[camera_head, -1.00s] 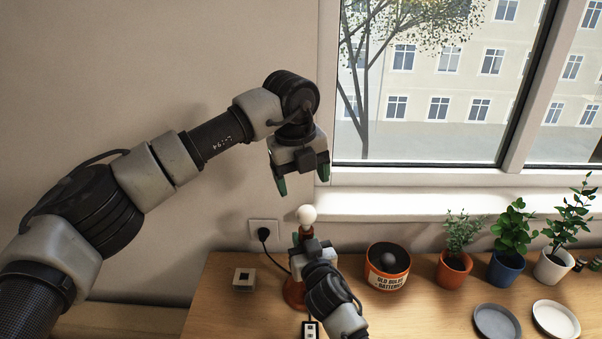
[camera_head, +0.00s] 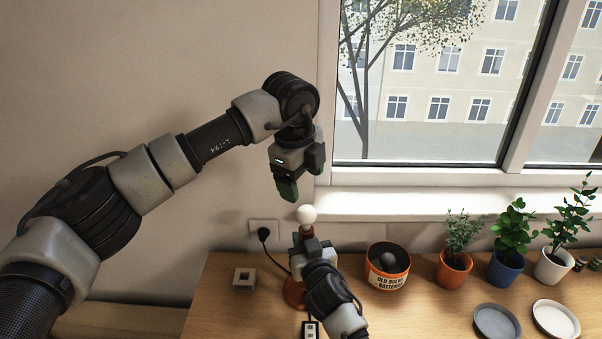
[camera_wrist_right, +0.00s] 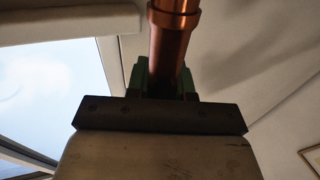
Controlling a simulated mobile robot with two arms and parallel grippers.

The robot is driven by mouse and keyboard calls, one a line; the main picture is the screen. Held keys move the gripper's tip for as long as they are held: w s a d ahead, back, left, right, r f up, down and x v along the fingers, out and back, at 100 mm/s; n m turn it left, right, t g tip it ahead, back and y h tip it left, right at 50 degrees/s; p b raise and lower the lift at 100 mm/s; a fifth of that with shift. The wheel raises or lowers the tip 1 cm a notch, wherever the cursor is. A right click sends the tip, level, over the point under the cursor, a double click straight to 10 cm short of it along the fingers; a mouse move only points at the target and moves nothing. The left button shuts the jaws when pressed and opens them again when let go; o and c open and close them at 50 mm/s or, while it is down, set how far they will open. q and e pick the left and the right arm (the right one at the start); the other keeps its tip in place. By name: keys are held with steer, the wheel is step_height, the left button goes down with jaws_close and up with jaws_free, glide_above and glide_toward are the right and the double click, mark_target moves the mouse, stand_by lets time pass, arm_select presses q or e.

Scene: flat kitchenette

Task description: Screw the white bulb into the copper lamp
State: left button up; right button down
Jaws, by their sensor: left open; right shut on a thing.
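The white bulb (camera_head: 307,214) stands upright at the top of the copper lamp; how deep it sits is not visible. The lamp's copper base (camera_head: 294,292) rests on the desk, partly hidden behind my right arm. Its copper stem (camera_wrist_right: 173,45) rises between the green fingers in the right wrist view. My right gripper (camera_head: 302,240) is shut on the stem below the bulb; it also shows in the wrist view (camera_wrist_right: 165,78). My left gripper (camera_head: 301,187) is open and empty, pointing down just above the bulb, apart from it.
An orange tub (camera_head: 388,266) labelled for old bulbs holds a dark bulb. A small square box (camera_head: 244,279), a wall socket with a black plug (camera_head: 263,234) and a power strip (camera_head: 310,330) are near. Potted plants (camera_head: 507,262) and two plates (camera_head: 497,321) stand at right.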

mark_target(306, 208)
arm_select(q)
steer(key=f, duration=0.3)
steer(key=w+f, duration=0.1)
steer(key=f, duration=0.3)
steer(key=d+f, duration=0.1)
steer(key=f, duration=0.3)
steer(key=shift+w+d, duration=0.1)
steer(key=shift+w, duration=0.25)
steer(key=shift+c, duration=0.4)
